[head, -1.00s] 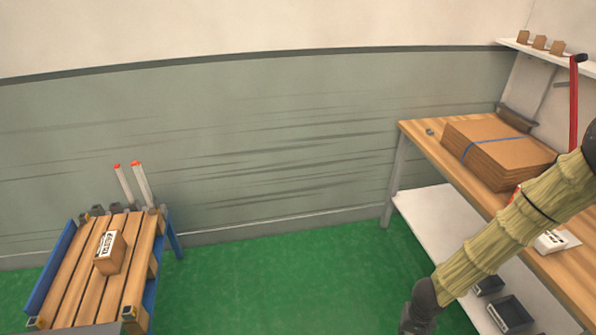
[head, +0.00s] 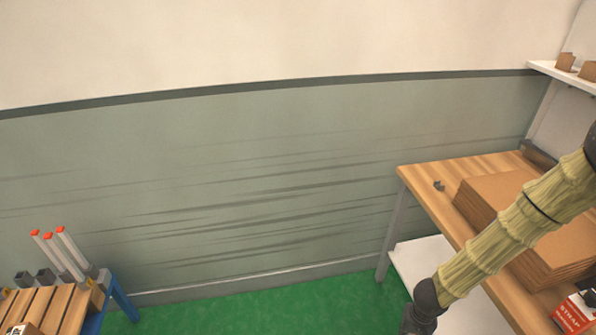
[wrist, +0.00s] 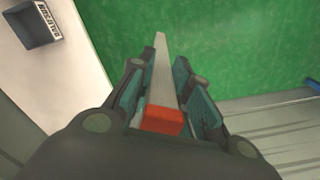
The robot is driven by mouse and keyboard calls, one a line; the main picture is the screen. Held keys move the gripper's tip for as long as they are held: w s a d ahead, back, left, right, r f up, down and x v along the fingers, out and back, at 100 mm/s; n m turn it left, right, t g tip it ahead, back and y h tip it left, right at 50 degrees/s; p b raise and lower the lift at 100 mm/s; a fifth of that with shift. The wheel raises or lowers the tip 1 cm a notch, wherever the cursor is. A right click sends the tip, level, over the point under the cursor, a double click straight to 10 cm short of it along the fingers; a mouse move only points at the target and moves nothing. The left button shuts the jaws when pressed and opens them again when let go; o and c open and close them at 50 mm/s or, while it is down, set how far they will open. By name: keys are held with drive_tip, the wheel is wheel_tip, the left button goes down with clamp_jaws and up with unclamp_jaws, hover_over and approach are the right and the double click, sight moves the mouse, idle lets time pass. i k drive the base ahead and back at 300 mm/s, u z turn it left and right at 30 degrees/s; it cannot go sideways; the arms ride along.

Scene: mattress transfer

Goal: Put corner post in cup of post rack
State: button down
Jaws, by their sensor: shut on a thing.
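In the wrist view my gripper (wrist: 162,88) is shut on a corner post (wrist: 162,70), a pale grey bar with an orange-red end cap nearest the camera. The post points away over the green floor. In the head view the gripper and held post are out of frame below my arm. The post rack (head: 120,298), a blue frame with wooden slats, is cut off at the lower left. Several grey posts with orange-red tips (head: 62,250) stand tilted at its back. Dark, empty-looking cups (head: 45,275) sit beside them.
A wooden workbench (head: 425,178) with stacked cardboard (head: 490,195) and a red-and-white strap box (head: 575,310) stands at the right. A white shelf (head: 555,70) is above it. Green floor (head: 250,305) lies open between rack and bench.

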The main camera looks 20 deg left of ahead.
sight(50, 282)
drive_tip(key=i, duration=1.3)
drive_tip(key=u, duration=3.2)
drive_tip(key=i, duration=0.5)
drive_tip(key=u, duration=0.1)
